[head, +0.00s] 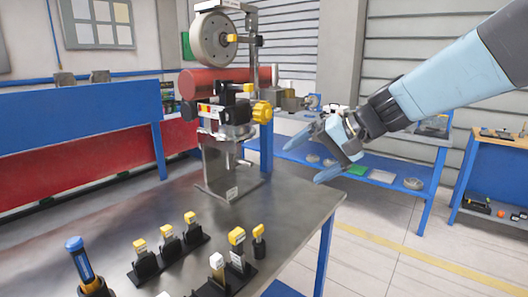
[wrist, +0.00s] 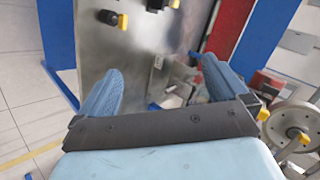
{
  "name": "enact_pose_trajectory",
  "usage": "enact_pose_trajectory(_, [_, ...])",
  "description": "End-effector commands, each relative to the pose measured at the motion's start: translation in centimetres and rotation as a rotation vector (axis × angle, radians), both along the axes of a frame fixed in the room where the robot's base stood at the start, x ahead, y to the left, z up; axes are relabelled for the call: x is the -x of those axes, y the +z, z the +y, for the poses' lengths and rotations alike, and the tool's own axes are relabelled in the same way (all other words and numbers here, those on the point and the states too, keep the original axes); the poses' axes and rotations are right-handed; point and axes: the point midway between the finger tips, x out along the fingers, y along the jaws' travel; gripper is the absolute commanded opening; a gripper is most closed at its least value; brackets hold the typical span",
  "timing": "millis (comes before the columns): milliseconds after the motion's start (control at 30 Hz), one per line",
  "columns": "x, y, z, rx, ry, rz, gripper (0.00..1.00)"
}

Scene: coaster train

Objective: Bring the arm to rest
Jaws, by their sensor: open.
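My gripper (head: 312,158) hangs in the air at the right in the head view, off the right edge of the metal table (head: 305,205). Its two blue fingers are apart, with nothing between them. My light-blue arm reaches in from the upper right. In the wrist view my gripper (wrist: 158,82) also shows spread fingers, with the table top (wrist: 140,55) beyond them. The gripper is apart from the machine stand (head: 225,130) to its left.
Several yellow-topped pieces in black holders (head: 168,242) stand on the table's front part. A blue-handled tool (head: 80,262) stands at front left. A blue shelf (head: 385,178) lies behind the gripper. The floor at right (head: 400,245) is clear.

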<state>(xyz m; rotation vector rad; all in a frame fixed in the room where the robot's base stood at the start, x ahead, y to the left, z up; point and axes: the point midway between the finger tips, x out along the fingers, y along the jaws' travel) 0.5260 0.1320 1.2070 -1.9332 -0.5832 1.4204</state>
Motion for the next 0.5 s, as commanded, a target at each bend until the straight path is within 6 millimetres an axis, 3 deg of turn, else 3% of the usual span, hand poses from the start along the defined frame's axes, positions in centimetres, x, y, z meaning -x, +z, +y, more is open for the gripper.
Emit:
enact_pose_trajectory(33, [1.6,-0.3,-0.7,0.066,0.009,-0.011,1.00])
enact_pose_trajectory(200, [6.2,-1.8,-4.0,0.299,0.019,-0.039,1.00])
enact_pose_trajectory(500, [11.9,-3.1,-10.5,0.675,-0.017,-0.130,1.00])
